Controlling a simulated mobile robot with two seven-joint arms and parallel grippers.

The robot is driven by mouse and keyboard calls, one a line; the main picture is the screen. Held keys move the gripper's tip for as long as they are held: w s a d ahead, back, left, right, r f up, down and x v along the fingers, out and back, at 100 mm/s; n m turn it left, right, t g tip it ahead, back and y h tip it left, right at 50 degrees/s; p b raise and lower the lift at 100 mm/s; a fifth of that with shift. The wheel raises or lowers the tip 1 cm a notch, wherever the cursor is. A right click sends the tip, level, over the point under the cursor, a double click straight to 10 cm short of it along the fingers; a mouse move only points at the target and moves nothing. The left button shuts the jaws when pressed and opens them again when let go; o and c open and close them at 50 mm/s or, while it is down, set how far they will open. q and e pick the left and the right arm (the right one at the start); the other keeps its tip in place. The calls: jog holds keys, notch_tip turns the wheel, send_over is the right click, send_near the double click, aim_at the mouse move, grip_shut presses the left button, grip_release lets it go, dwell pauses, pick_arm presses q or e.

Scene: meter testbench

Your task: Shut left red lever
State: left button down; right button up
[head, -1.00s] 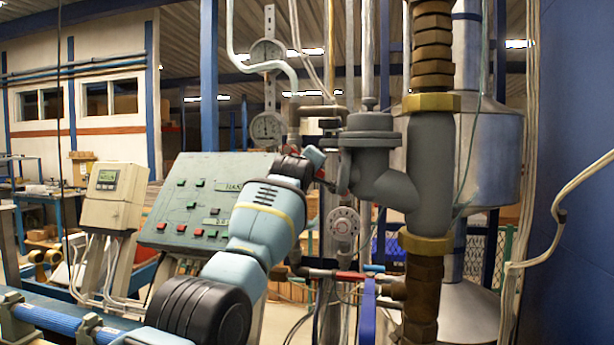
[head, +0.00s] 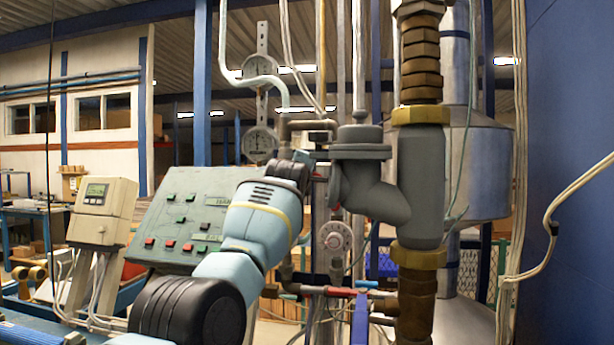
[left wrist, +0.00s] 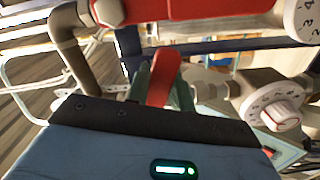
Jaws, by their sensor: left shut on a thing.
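In the left wrist view a red lever (left wrist: 163,76) stands between the two greenish fingers of my left gripper (left wrist: 162,92). The fingers are shut on it, one on each side. The lever's lower end is hidden behind the dark edge of the gripper body. In the head view my left arm reaches up from the bottom to the pipework left of the grey valve body (head: 365,175). There the fingers and the lever are mostly hidden behind my wrist. My right gripper is in neither view.
A large red part (left wrist: 190,9) crosses the top of the left wrist view. A white numbered dial (left wrist: 275,106) is close on the right. In the head view a green control panel (head: 185,215) and a meter box (head: 103,212) stand left. A blue lever (head: 360,318) hangs low.

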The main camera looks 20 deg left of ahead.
pick_arm(q)
jog(key=c, duration=1.2)
grip_release()
jog(key=shift+r, duration=0.15)
jog(key=shift+s, duration=0.1)
jog(key=p+v, duration=0.1)
jog(key=v, duration=0.6)
jog(key=shift+s, duration=0.3)
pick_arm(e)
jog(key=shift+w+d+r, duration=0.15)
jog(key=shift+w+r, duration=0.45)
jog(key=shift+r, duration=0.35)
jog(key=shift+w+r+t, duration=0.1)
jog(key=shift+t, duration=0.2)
